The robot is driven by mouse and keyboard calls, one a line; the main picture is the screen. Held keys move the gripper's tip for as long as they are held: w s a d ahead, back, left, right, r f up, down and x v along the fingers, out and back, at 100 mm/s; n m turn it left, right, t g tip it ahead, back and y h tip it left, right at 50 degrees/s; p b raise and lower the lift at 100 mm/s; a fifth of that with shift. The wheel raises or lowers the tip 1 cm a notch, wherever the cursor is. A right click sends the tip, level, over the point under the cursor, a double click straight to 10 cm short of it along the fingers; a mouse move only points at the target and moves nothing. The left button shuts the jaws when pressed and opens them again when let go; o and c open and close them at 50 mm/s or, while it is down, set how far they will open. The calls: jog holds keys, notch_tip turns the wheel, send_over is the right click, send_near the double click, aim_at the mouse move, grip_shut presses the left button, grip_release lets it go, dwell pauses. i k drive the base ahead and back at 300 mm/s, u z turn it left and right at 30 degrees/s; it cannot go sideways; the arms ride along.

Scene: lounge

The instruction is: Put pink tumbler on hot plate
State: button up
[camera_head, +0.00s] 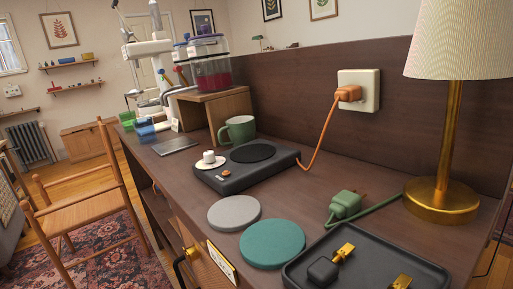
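The hot plate (240,178) is a dark slab on the brown desk. It has a round black disc, and a white knob on a pale dial at its left end. An orange cord runs from it to an orange plug (348,93) in the white wall socket. No pink tumbler can be made out. A green tumbler (127,121) and a blue one (145,130) stand at the far left end of the desk. My gripper is not in view.
A green mug (238,130) stands just behind the hot plate. Grey (234,212) and teal (272,244) round mats lie in front. A loose green plug (345,204), dark tray (366,270) and brass lamp (442,195) are right. A red-filled dispenser (212,72) sits on a wooden box.

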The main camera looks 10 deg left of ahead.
aim_at(252, 152)
jog(key=i, duration=1.35)
jog(key=u, duration=0.05)
